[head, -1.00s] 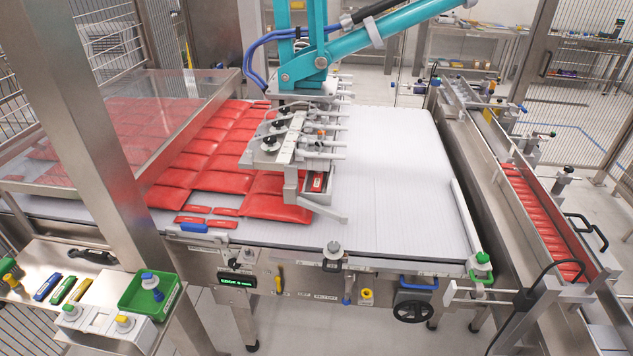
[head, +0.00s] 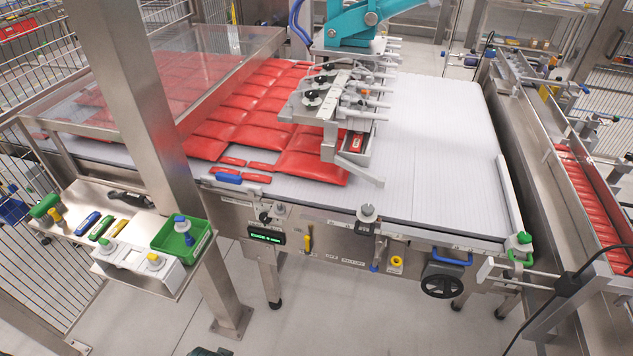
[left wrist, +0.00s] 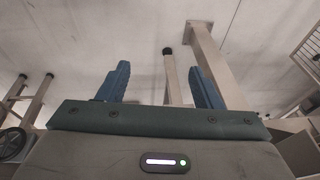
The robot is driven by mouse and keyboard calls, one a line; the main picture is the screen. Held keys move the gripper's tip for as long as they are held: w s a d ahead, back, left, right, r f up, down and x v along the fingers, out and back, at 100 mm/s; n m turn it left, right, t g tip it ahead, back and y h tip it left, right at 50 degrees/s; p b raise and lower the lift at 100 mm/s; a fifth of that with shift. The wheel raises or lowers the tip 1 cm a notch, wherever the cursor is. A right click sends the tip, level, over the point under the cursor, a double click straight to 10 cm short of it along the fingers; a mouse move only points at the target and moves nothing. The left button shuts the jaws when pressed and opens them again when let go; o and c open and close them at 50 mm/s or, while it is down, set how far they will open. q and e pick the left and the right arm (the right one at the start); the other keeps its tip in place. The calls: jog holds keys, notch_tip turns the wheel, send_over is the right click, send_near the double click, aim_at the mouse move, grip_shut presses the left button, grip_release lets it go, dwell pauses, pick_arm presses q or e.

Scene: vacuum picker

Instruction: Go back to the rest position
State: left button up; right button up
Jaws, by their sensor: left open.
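My left gripper (left wrist: 162,85) shows in the left wrist view with its two blue fingers wide apart and nothing between them. Behind the fingers are pale floor and metal legs, so it hangs clear of any object. In the head view neither gripper can be made out; only a small dark part shows at the bottom edge, and I cannot tell what it is. My right gripper is not in view. The vacuum picker head (head: 335,95) stands over the conveyor (head: 440,150), beside rows of red pouches (head: 245,132).
A steel post (head: 140,100) rises at the left front. A side shelf (head: 75,208) holds a green bin (head: 182,236), a white button box (head: 135,262) and coloured markers. A handwheel (head: 442,286) juts from the conveyor's front. A second lane (head: 590,190) with red pouches runs at right. Floor in front is free.

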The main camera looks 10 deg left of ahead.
pick_arm(q)
jog(key=s+a+f+b, duration=0.1)
jog(key=s+f+b, duration=0.15)
jog(key=f, duration=0.95)
jog(key=s+a+f+b, duration=0.1)
jog(key=s+f+b, duration=0.15)
jog(key=f, duration=0.85)
jog(key=s+f+g+b, duration=0.1)
jog(key=s+f+b, duration=0.3)
jog(key=s+f, duration=1.2)
jog(key=shift+a+f+g, duration=0.15)
jog(key=shift+f+g, duration=0.15)
jog(key=shift+f, duration=0.65)
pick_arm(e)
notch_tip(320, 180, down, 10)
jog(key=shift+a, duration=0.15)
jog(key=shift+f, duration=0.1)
